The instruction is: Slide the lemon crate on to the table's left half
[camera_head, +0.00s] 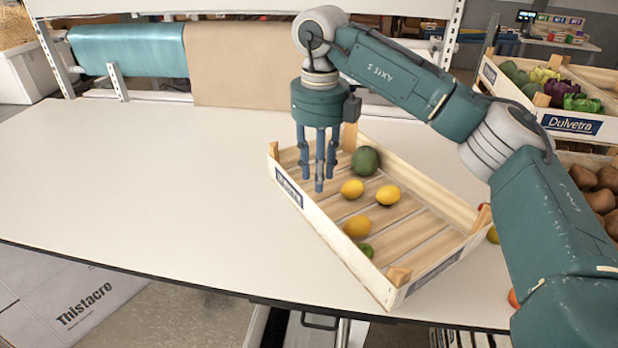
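The lemon crate (345,247) is a shallow wooden slatted box with a dark blue label. It sits at an angle on the white table (150,190), right of its middle. My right gripper (318,182) points down at the crate's far left part, just inside the left wall. Its fingers hang straight and apart with nothing between them. I cannot tell whether they touch the crate. My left gripper is out of view.
The table's left side is bare. Brown and teal rolls (255,65) line the back edge. A Dulvetra crate (575,122) of vegetables and brown produce (597,190) stand at the right. A yellow-green fruit (493,236) lies just right of the lemon crate, partly hidden.

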